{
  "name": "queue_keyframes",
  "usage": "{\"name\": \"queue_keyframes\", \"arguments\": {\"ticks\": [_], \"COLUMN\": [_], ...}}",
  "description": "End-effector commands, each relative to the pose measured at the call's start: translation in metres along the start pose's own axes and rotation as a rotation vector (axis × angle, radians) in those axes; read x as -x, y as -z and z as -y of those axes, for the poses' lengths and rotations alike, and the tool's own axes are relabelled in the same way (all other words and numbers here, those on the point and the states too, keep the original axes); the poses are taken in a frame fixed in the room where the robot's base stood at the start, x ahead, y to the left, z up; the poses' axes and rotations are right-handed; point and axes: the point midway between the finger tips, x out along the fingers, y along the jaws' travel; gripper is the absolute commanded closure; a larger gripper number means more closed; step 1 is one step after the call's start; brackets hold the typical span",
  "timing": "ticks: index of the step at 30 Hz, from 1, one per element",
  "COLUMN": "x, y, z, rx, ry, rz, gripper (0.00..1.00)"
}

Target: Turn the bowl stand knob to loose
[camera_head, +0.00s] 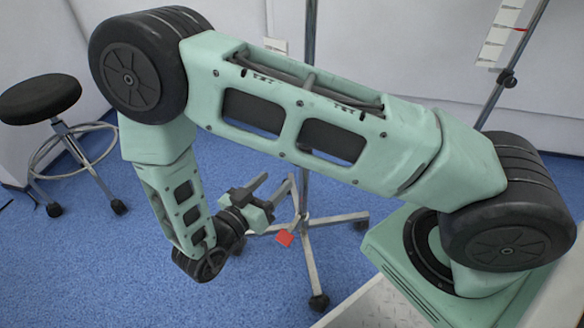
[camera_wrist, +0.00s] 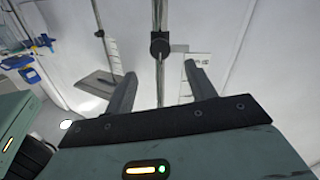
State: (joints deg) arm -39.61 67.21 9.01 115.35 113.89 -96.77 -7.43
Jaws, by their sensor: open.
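A black knob (camera_wrist: 160,45) sits on an upright metal pole (camera_wrist: 159,14) in the wrist view. It lies ahead of my gripper (camera_wrist: 160,76), in line with the gap between the fingers and apart from them. My gripper is open, with nothing between its fingers. In the head view my gripper (camera_head: 271,188) is low, beside the pole of a wheeled metal stand (camera_head: 312,250). A second pole at the upper right carries a black knob (camera_head: 507,78). I cannot tell which pole the wrist view shows. No bowl is visible, and the knob's turn setting cannot be read.
A black round stool (camera_head: 40,99) stands at the left. A red tag (camera_head: 284,238) shows by the stand's legs. A white diamond-plate surface (camera_head: 375,306) is at the bottom right. The blue floor (camera_head: 110,265) is open at the lower left.

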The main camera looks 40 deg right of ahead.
Motion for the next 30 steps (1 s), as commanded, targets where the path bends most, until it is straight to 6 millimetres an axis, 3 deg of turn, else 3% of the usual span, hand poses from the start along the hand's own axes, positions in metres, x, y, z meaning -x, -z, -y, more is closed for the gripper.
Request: {"name": "queue_keyframes", "arguments": {"ticks": [6,12,18,26,30], "x": [-0.046,-0.074,-0.086,-0.086,-0.086], "y": [-0.003,-0.002,-0.001,0.0,0.0], "z": [0.001,0.001,0.0,0.0,0.0], "rx": [-0.001,-0.002,-0.001,-0.001,-0.001], "ry": [-0.002,0.0,0.001,0.002,0.002], "rz": [0.0,0.001,0.0,0.0,0.0], "gripper": [0.45,0.45,0.45,0.45,0.81]}}
